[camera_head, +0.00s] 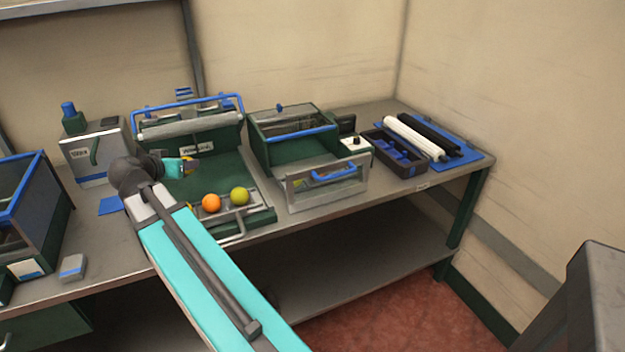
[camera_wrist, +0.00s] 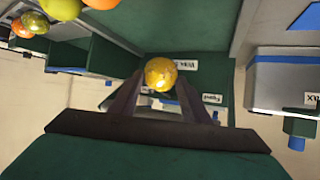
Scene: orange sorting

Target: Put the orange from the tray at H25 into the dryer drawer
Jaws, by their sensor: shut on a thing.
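My gripper (camera_wrist: 158,84) is shut on a yellow-orange fruit (camera_wrist: 160,74) with dark specks, seen between the two fingers in the wrist view. In the head view the fruit (camera_head: 191,160) is partly hidden by my gripper, above the green tray machine (camera_head: 222,168). An orange (camera_head: 211,203) and a yellow-green fruit (camera_head: 239,195) lie at the machine's front edge. To the right, a green box with a blue-edged top (camera_head: 262,150) has a grey-framed drawer front (camera_head: 297,198) with a blue handle, standing forward of it. The drawer's inside is mostly hidden.
A grey machine (camera_head: 88,158) stands at the left back, and a blue-edged box (camera_head: 45,215) at far left. A black tray (camera_head: 405,168) and white and black rollers (camera_head: 413,137) lie on the right. Bare bench shows at front left.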

